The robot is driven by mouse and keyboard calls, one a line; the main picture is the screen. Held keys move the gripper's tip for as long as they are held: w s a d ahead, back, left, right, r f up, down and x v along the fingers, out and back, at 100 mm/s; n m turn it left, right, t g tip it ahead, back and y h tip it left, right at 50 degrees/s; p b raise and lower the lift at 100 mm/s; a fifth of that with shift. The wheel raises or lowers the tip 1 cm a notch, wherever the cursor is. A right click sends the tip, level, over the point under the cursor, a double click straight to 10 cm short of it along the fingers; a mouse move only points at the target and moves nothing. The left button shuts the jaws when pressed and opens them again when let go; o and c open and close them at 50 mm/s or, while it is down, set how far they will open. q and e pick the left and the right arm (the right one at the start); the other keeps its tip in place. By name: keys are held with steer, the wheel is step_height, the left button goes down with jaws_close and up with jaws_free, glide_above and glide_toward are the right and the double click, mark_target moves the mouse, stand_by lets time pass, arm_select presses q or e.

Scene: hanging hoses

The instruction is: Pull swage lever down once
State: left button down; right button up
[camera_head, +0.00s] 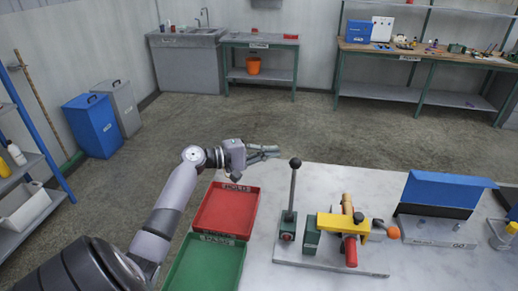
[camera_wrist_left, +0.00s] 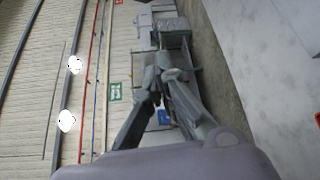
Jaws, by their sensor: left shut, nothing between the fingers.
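The swage lever (camera_head: 292,195) is a grey rod with a black ball knob. It stands nearly upright from a dark green base at the left end of the swage press (camera_head: 330,225), which has a yellow block, an orange part and a red handle. My left gripper (camera_head: 270,152) is shut and empty, just left of the knob in the picture and apparently apart from it. The left wrist view shows the same shut fingers (camera_wrist_left: 168,80), with no lever visible between them. My right gripper is in neither view.
A red tray (camera_head: 225,228) and a green tray (camera_head: 205,277) lie left of the press on the white table (camera_head: 340,178). A blue-lidded box (camera_head: 445,195) stands to the right. Workbenches (camera_head: 415,60) line the far wall, with open floor between.

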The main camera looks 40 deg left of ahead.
arm_select(q)
steer(key=d+p, duration=0.2)
steer(key=d, duration=0.1)
steer(key=d+p, duration=0.1)
steer(key=shift+w+d+r+p, duration=0.2)
steer(key=shift+w+d+p, duration=0.1)
steer(key=shift+p, duration=0.05)
steer(key=shift+w+f, duration=0.1)
steer(key=shift+d, duration=0.1)
